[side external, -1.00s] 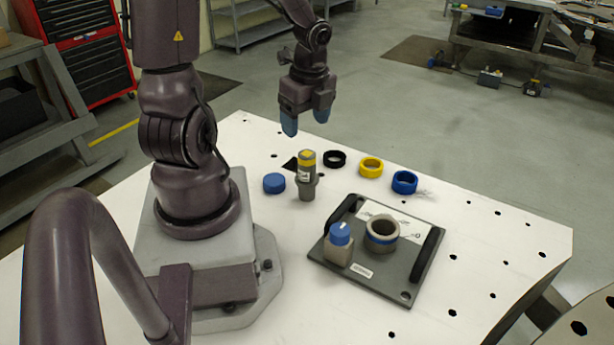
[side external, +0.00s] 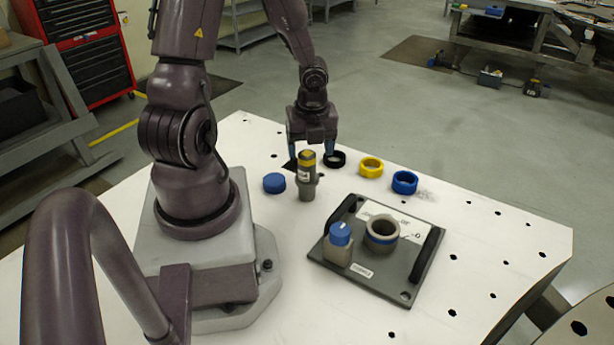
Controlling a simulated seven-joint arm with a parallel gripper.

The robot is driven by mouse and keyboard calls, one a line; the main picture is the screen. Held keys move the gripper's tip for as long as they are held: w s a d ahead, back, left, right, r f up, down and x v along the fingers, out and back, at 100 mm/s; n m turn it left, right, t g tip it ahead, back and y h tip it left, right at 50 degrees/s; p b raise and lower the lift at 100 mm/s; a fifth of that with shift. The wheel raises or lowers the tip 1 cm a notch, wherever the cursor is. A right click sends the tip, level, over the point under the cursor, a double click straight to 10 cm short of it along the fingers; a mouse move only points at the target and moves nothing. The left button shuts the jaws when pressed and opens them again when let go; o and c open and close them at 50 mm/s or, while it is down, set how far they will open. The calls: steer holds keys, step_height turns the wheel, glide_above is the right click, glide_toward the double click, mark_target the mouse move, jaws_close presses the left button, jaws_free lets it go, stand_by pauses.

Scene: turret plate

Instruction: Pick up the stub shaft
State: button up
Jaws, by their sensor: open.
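The stub shaft, which I take to be the grey upright piece with a yellow band near its top (side external: 306,178), stands on the white table in the side external view. My gripper (side external: 311,152) points down, with its two blue fingertips apart and nothing seen held in it. The fingers are low, at about the height of the shaft's top, one to its left and one to its right in the picture. The gripper appears slightly behind the shaft; I cannot tell whether the shaft is between the fingers.
A blue cap (side external: 274,183) lies left of the shaft. Black (side external: 335,159), yellow (side external: 371,167) and blue (side external: 404,182) rings lie to the right. A grey plate (side external: 395,283) with handles, a blue-knobbed block (side external: 339,248) and a round collar (side external: 383,242) sits in front.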

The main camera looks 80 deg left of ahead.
mark_target(307, 164)
steer(key=shift+s+a+f, duration=0.15)
steer(key=shift+f, duration=1.2)
steer(key=shift+s+a+f, duration=0.15)
steer(key=shift+f, duration=1.15)
jaws_close()
steer(key=shift+r, duration=0.1)
